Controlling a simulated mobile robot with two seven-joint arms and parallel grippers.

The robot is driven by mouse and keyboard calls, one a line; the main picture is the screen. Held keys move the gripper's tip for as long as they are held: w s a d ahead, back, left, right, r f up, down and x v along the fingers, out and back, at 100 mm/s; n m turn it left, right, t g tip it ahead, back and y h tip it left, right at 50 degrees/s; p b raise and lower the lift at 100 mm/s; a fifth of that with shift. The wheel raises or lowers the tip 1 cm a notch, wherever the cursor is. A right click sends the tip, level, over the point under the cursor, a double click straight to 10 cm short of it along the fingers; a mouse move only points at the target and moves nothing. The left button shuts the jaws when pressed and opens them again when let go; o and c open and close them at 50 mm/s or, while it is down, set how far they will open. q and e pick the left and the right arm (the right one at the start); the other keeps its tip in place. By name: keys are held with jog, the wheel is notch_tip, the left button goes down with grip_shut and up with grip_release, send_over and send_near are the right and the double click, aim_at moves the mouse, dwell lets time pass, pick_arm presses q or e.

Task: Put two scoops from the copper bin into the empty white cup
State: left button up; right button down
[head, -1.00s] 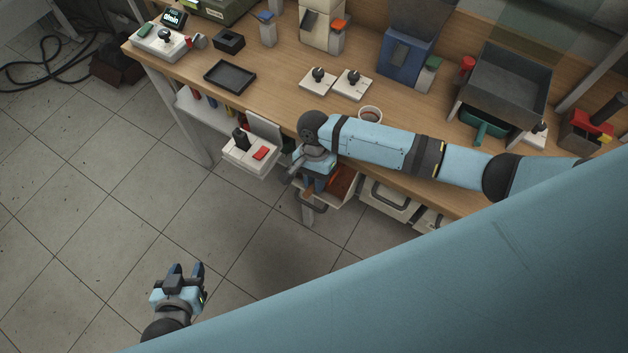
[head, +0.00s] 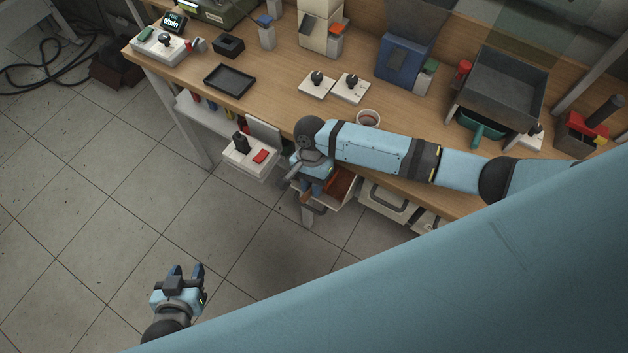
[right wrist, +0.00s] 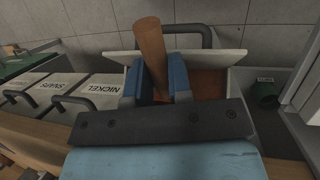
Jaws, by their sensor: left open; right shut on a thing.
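My right gripper (head: 306,182) is shut on a brown handle (right wrist: 150,50), likely the scoop's. The handle stands tilted between the blue fingers; the scoop's lower end is hidden. Behind the fingers is a pulled-out white bin (right wrist: 238,57) with copper-brown contents. This bin (head: 350,197) also shows in the head view at the bench front, partly covered by my right arm. A small white cup (head: 368,112) stands on the bench just behind my right forearm; its inside looks reddish-brown. My left gripper (head: 186,271) is open and empty over the floor, away from the bench.
Closed bins labelled NICKEL (right wrist: 122,85) and SNAPS lie beside the open bin. A black tray (head: 229,80), two white pads with black knobs (head: 317,80) and a blue dispenser (head: 402,60) stand on the bench. A grey hopper (head: 505,85) is at right.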

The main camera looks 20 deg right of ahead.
aim_at(301, 200)
jog(key=shift+s+a+r+p, duration=0.6)
jog(key=shift+a+r+p, duration=0.2)
jog(key=shift+p, duration=0.2)
jog(key=shift+s+a+r+p, duration=0.5)
jog(key=shift+a+p, duration=0.1)
jog(key=shift+p, duration=0.5)
jog(key=shift+s+a+r+p, duration=0.5)
jog(key=shift+a+p, duration=0.15)
jog(key=shift+p, duration=0.3)
jog(key=shift+s+a, duration=0.15)
jog(key=shift+a, duration=0.1)
jog(key=s+a+r+t+h+p, duration=0.2)
jog(key=a+r, duration=0.1)
jog(key=r, duration=0.2)
jog(key=shift+s+h, duration=0.25)
jog(key=shift+h, duration=0.15)
